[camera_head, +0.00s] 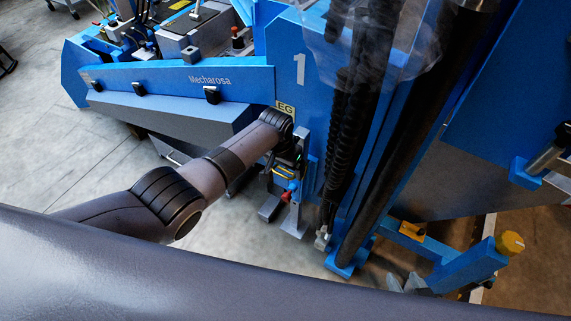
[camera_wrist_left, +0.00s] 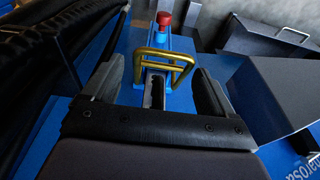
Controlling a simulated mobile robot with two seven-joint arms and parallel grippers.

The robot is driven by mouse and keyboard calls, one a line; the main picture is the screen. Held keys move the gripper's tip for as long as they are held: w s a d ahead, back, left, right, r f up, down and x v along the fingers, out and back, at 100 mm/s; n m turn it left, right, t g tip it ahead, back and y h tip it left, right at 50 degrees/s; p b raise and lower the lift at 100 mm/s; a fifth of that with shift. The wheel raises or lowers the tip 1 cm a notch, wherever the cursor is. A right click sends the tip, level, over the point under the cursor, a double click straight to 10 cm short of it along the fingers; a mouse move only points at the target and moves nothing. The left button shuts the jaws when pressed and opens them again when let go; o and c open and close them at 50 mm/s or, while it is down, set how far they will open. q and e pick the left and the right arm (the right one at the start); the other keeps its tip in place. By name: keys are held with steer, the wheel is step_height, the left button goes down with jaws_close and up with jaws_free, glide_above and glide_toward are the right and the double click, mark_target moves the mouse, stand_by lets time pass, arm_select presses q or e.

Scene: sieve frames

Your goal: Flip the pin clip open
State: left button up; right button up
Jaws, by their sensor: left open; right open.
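The pin clip (camera_wrist_left: 178,55) is a brass-coloured wire loop on a blue bracket, in the middle of the left wrist view. It stands up over a dark slot, and a red knob (camera_wrist_left: 164,18) is at the bracket's far end. My left gripper (camera_wrist_left: 159,76) is open, with one finger on each side of the loop and gaps to both. In the head view, my left gripper (camera_head: 287,160) is at the blue machine, just above the bracket with its red knob (camera_head: 293,186). It partly hides the clip there. My right gripper is not in view.
The large blue machine (camera_head: 170,78) fills the upper head view. Black hoses (camera_head: 342,130) hang right of my left gripper. A yellow-capped blue part (camera_head: 509,243) stands at lower right. Open concrete floor (camera_head: 60,160) lies at left.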

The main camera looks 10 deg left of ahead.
arm_select(q)
steer(key=shift+s+a+r+p, duration=0.15)
steer(key=shift+r+p, duration=0.4)
steer(key=shift+r, duration=0.6)
steer(key=shift+s+d+r+p, duration=0.1)
steer(key=shift+s+r+p, duration=0.1)
steer(key=shift+r+p, duration=0.65)
steer(key=shift+s+a+r+p, duration=0.1)
steer(key=shift+s+r+p, duration=0.15)
steer(key=shift+r, duration=1.15)
steer(key=shift+f, duration=0.1)
steer(key=s+a+f+n+t+h, duration=0.1)
steer(key=s+a+f+t+h, duration=0.2)
steer(key=s+f, duration=0.7)
steer(key=s+a+r+t, duration=0.2)
steer(key=s+a+r, duration=0.1)
steer(key=s, duration=0.4)
steer(key=s+a+r+t+y, duration=0.1)
steer(key=s+a+r+t, duration=0.2)
steer(key=s+r, duration=0.3)
steer(key=shift+s+a+n+t+y, duration=0.3)
steer(key=shift+s+a, duration=0.15)
steer(key=shift+s, duration=0.45)
